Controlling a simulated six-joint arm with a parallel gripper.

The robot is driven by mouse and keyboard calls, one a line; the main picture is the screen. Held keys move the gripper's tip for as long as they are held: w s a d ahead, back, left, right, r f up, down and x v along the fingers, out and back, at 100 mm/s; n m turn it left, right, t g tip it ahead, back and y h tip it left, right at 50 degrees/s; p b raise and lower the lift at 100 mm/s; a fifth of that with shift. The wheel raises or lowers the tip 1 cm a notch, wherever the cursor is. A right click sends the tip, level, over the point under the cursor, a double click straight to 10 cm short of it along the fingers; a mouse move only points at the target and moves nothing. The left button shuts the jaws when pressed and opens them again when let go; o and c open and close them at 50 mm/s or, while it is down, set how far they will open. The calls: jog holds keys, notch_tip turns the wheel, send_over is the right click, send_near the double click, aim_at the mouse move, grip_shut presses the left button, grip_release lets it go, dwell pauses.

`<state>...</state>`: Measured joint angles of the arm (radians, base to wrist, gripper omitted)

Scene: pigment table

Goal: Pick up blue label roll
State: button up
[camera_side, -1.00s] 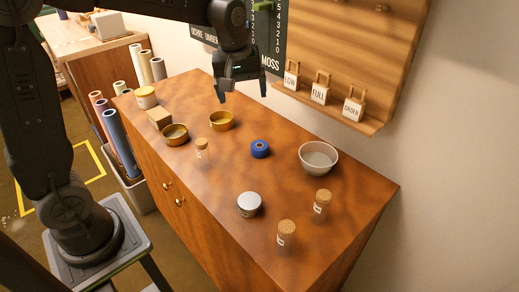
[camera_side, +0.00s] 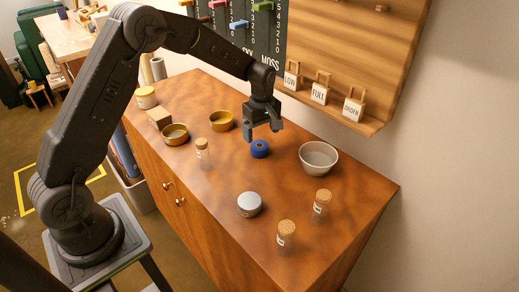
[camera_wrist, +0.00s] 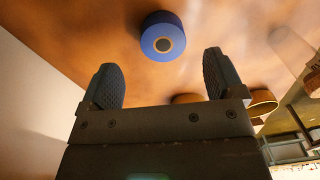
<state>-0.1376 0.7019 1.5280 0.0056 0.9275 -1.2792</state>
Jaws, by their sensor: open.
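The blue label roll (camera_side: 259,149) is a short blue cylinder with a tan core, lying flat on the wooden cabinet top near its middle. In the wrist view the roll (camera_wrist: 162,37) shows beyond the fingertips, roughly centred between the two fingers. My gripper (camera_side: 262,134) is open and empty, pointing down just above the roll and apart from it. In the wrist view my gripper (camera_wrist: 160,80) shows both ridged finger pads spread wide with nothing between them.
A white bowl (camera_side: 319,167) stands right of the roll. Two brass dishes (camera_side: 221,121) and a corked vial (camera_side: 202,153) are to its left. A silver-lidded tin (camera_side: 249,204) and two corked jars (camera_side: 286,238) stand nearer the front. A wall rack (camera_side: 330,103) is behind.

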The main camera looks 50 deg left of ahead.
aim_at(260, 145)
jog(key=shift+s+a+f, duration=0.1)
jog(key=shift+f, duration=1.4)
jog(key=shift+s+a+f, duration=0.1)
jog(key=shift+f, duration=1.4)
jog(key=shift+c, duration=0.2)
jog(key=c, duration=1)
jog(key=shift+w, duration=0.1)
jog(key=shift+r, duration=0.15)
